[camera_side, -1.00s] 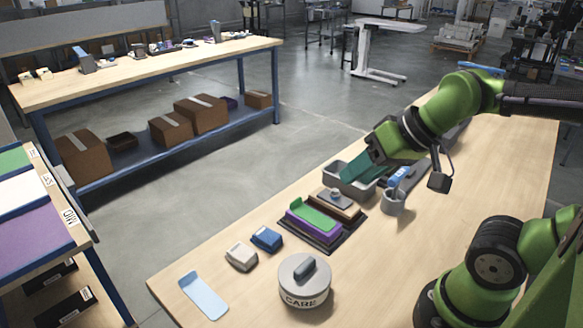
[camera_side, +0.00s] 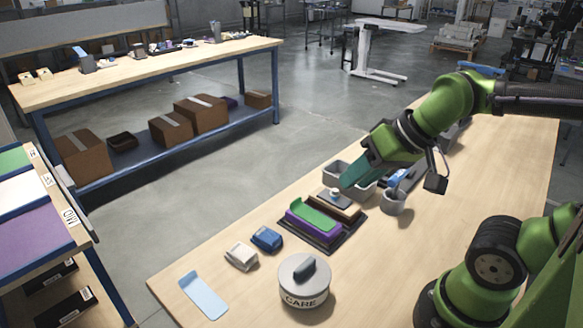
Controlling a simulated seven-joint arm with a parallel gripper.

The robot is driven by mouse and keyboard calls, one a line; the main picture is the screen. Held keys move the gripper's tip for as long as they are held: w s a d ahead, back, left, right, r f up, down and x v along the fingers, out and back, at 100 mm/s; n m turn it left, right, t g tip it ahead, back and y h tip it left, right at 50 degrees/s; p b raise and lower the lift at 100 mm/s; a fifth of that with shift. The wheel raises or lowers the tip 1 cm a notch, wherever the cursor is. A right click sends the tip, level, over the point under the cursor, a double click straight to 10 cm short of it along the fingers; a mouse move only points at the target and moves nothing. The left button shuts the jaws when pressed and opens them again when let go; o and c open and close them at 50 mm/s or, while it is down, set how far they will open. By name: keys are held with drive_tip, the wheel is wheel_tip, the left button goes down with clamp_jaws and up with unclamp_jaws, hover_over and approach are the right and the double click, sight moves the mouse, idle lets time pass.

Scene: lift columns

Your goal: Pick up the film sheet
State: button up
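A light blue film sheet (camera_side: 204,296) lies flat on the near left end of the wooden table, with nothing on it. My gripper (camera_side: 347,185), with teal fingers, points down and left above the grey bin and the tan block with a grey-topped knob. It is well up the table from the sheet, to its upper right. The fingers overlap in this view, so their opening does not show. I cannot tell whether the fingertips touch the knobbed piece.
A round grey lidded pot marked CARE (camera_side: 304,282) stands right of the sheet. A beige block (camera_side: 241,256) and a blue block (camera_side: 267,239) lie above it. A grey cup (camera_side: 394,203) and grey bin (camera_side: 335,170) stand beyond.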

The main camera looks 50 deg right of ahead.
drive_tip(key=w+d+m+g, duration=0.1)
drive_tip(key=w+g, duration=0.1)
drive_tip(key=w, duration=0.5)
drive_tip(key=m+g+h, duration=0.2)
drive_tip(key=m+g, duration=0.2)
drive_tip(key=m, duration=0.4)
hover_over(296, 200)
wheel_tip(296, 200, down, 3)
drive_tip(key=w+r+m, duration=0.1)
drive_tip(key=m, duration=0.4)
drive_tip(key=shift+g, duration=0.3)
wheel_tip(296, 200, down, 11)
drive_tip(key=shift+s+f, duration=0.2)
drive_tip(key=shift+f, duration=1.15)
drive_tip(key=shift+s+f, duration=0.2)
drive_tip(key=shift+f, duration=1.15)
drive_tip(key=shift+c, duration=0.3)
clamp_jaws()
